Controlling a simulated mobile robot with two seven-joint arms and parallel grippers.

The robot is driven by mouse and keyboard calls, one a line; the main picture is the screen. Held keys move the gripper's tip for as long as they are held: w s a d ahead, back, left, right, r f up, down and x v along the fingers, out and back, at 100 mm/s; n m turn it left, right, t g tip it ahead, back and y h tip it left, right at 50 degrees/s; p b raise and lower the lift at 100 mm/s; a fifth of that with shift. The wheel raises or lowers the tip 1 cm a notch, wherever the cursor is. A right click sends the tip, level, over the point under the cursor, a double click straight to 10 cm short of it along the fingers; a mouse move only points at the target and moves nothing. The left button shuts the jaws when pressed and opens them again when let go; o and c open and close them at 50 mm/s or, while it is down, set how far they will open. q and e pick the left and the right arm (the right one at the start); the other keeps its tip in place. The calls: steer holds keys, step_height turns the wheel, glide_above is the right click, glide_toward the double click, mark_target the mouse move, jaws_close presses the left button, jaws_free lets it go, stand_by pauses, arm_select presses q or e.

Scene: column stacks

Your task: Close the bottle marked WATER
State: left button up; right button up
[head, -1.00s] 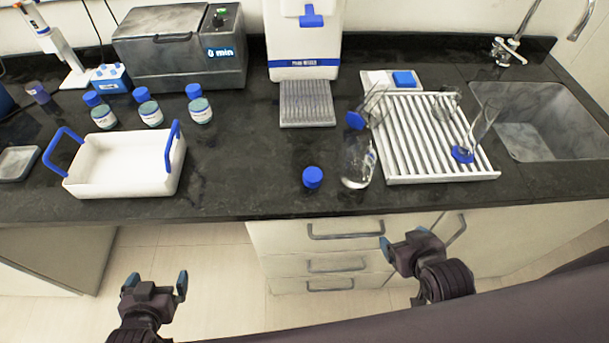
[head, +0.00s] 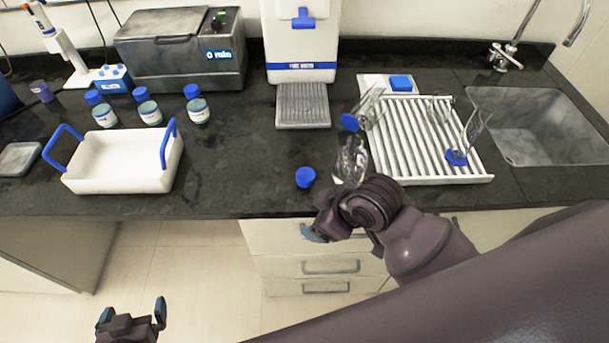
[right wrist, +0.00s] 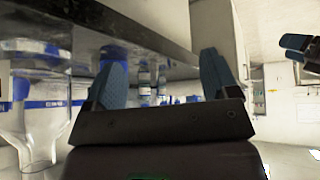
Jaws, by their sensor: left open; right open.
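A clear bottle (head: 350,160) stands near the counter's front edge, its lower part hidden behind my right arm. No WATER marking is readable on it. A loose blue cap (head: 305,177) lies on the counter just left of it. My right gripper (head: 314,234) is at the counter's front edge, below the cap in the picture and apart from it. In the right wrist view its blue fingers (right wrist: 163,80) are spread with nothing held, and clear glassware (right wrist: 35,125) shows at the left. My left gripper (head: 132,314) is open and empty, low in front of the counter.
A white drying rack (head: 418,150) with glassware stands right of the bottle, before the sink (head: 545,125). Several blue-capped bottles (head: 149,112) stand behind a white tray (head: 118,180) at the left. The counter between tray and cap is clear.

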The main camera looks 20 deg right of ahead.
steer(key=w+a+r+n+g, duration=0.1)
steer(key=w+n, duration=0.1)
steer(key=n, duration=0.1)
steer(key=w+a+r+n+g, duration=0.1)
steer(key=w+a+n, duration=0.1)
steer(key=n, duration=0.2)
steer(key=w+a+r+n+g, duration=0.1)
steer(key=a+n+g, duration=0.1)
steer(key=n, duration=0.2)
steer(key=shift+w+a+r+h, duration=0.2)
steer(key=shift+w+r+h, duration=0.1)
steer(key=shift+w+r, duration=0.1)
steer(key=w+d+r+n+g+h, duration=0.1)
steer(key=w+d+r+n+h, duration=0.2)
steer(key=w+d+r+n, duration=0.1)
steer(key=shift+w+d+r, duration=0.75)
steer(key=shift+w+d, duration=0.6)
steer(key=shift+w, duration=0.15)
glide_above(307, 172)
steer(key=shift+f, duration=2.8)
steer(key=shift+f, duration=0.1)
